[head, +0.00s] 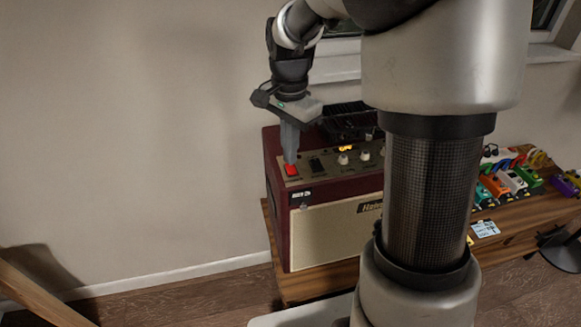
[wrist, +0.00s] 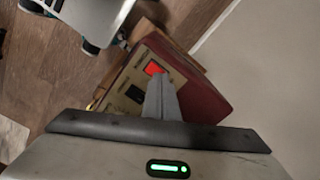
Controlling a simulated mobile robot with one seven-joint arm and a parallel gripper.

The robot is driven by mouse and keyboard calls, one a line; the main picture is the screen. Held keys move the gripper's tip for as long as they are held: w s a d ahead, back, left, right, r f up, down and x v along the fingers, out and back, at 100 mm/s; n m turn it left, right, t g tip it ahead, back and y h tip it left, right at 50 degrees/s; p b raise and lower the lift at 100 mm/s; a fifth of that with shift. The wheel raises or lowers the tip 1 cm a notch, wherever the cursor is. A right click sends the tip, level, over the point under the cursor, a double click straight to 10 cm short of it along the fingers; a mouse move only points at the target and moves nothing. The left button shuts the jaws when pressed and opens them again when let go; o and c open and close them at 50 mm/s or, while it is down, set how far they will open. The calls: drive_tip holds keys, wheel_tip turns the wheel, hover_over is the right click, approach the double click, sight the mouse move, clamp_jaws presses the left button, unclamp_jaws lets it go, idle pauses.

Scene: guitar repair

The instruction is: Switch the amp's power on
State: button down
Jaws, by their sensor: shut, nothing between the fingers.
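The amp (head: 335,232) is a dark red box with a cream front grille, standing on a wooden bench. Its top control panel (head: 318,166) carries a red power switch (head: 291,170) at the left end, a black switch beside it, several pale knobs and a small orange light. My gripper (head: 290,160) is shut and empty, pointing down with its fingertips at the red switch. In the wrist view the red switch (wrist: 154,68) shows bright just beyond the fingertips (wrist: 160,78). I cannot tell whether the tips touch it. My arm hides the amp's right part.
A black case or tray (head: 350,121) lies behind the amp's panel. Several coloured pedals (head: 512,180) and cables lie on the wooden bench (head: 490,229) at the right. The wall is close behind. Free floor lies to the left.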

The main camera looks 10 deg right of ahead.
drive_tip(key=shift+f+b, duration=0.4)
drive_tip(key=shift+f, duration=0.3)
drive_tip(key=shift+r, duration=0.1)
wheel_tip(320, 180, up, 7)
drive_tip(key=p, duration=0.5)
drive_tip(key=shift+p, duration=0.35)
idle(0.4)
